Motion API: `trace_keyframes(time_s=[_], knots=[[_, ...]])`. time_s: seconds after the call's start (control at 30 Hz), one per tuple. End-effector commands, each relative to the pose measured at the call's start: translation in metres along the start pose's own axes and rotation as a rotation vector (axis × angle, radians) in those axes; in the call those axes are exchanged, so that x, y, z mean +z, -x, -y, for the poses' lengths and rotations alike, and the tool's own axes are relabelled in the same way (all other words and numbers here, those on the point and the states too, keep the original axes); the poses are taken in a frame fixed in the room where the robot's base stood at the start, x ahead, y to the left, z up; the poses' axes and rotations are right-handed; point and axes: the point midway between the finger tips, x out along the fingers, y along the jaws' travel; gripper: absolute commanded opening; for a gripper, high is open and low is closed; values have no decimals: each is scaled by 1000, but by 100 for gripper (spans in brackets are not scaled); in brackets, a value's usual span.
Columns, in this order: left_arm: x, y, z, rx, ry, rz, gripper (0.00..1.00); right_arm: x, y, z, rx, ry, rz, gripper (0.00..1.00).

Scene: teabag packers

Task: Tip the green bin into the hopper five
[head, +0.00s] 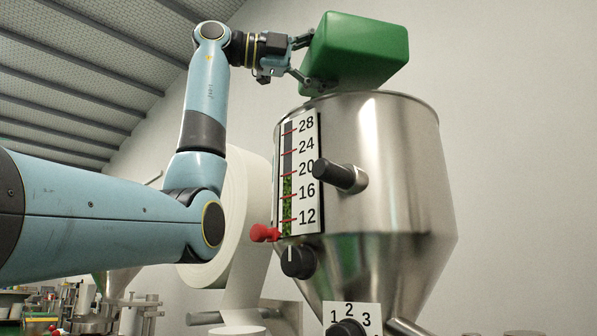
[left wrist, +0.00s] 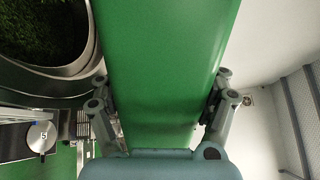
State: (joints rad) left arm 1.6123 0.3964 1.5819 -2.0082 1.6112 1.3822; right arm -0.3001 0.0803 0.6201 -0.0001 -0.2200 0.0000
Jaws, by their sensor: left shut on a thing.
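The green bin (head: 358,48) is held up over the rim of the steel hopper (head: 385,150) in the head view. It looks tilted, and its mouth is hidden from me. My left gripper (head: 303,58) is shut on the bin's left side. In the left wrist view the bin (left wrist: 165,60) fills the middle between my fingers (left wrist: 163,100). A round opening (left wrist: 88,70) with dark green leaf inside lies at upper left there. A disc marked 5 (left wrist: 42,137) sits below it. The hopper's gauge (head: 299,170) shows green up to about 20. My right gripper is out of view.
A large white roll (head: 232,220) stands behind my left arm. A dial plate (head: 350,316) sits low. The air above and right of the bin is clear.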

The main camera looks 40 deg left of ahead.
Motion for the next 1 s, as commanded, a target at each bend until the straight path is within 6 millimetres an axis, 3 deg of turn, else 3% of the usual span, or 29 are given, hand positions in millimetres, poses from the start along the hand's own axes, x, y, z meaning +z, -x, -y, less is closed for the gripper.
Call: trace_keyframes(time_s=[1.0], knots=[[0, 0, -8, -2, 87, 0, 20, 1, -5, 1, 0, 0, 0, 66]])
